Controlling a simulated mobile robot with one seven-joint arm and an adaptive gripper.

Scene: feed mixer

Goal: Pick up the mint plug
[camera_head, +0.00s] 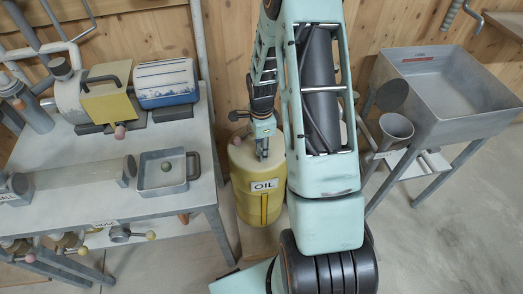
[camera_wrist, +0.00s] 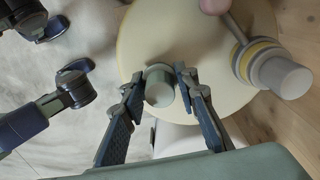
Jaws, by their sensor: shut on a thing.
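The mint plug (camera_wrist: 159,88) is a small pale green round piece, seen end-on in the wrist view. It sits between the two fingertips of my gripper (camera_wrist: 157,82), which touch it from both sides. It is over the pale yellow top of the oil drum (camera_wrist: 208,48); I cannot tell whether it still touches the drum. In the head view my gripper (camera_head: 262,152) points down at the top of the yellow drum (camera_head: 250,205) marked OIL, and the plug is not clearly visible there.
A grey cap with a yellow band (camera_wrist: 282,76) and a pink knob (camera_wrist: 213,5) are close to the right of my gripper. A grey workbench (camera_head: 115,210) with a square tray (camera_head: 163,190) stands left. A metal hopper (camera_head: 455,125) stands right.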

